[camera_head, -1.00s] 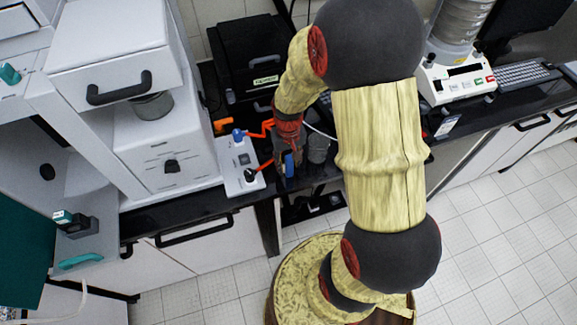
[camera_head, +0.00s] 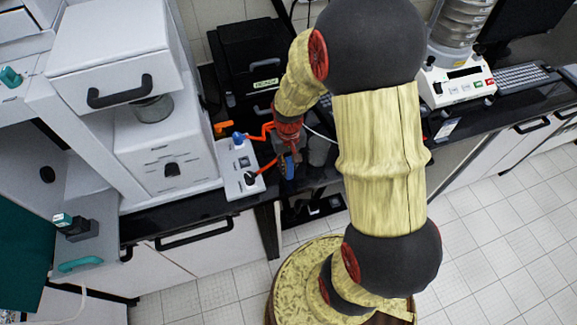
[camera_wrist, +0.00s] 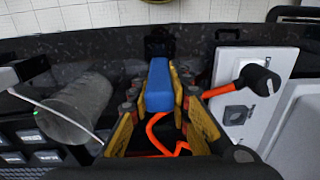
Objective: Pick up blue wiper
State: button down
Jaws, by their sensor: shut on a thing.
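The blue wiper (camera_wrist: 159,86) is a blue block between the yellow-edged fingers of my gripper (camera_wrist: 160,95) in the wrist view. The fingers are shut on it. In the head view, the blue wiper (camera_head: 289,167) shows as a small blue piece at the tip of my gripper (camera_head: 287,162), near the front edge of the dark counter. I cannot tell whether it touches the counter.
A white control box (camera_head: 239,165) with orange-cabled plugs stands left of my gripper. A black case (camera_head: 250,55) and a sieve shaker (camera_head: 455,82) stand farther back and right.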

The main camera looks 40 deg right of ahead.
aim_at(288, 157)
jog(key=shift+r, duration=0.4)
notch_tip(288, 157, up, 2)
jog(key=shift+r+p, duration=0.25)
jog(key=shift+p, duration=0.1)
jog(key=s+a+r+p, duration=0.1)
jog(key=s+a+r, duration=0.1)
jog(key=s+r, duration=0.2)
jog(key=s+a+r+p, duration=0.1)
jog(key=s+a+r, duration=0.2)
jog(key=s, duration=0.6)
jog(key=shift+a+r, duration=0.3)
jog(key=shift+r, duration=0.9)
jog(key=shift+w, duration=0.1)
jog(key=c, duration=2.3)
grip_release()
grip_shut()
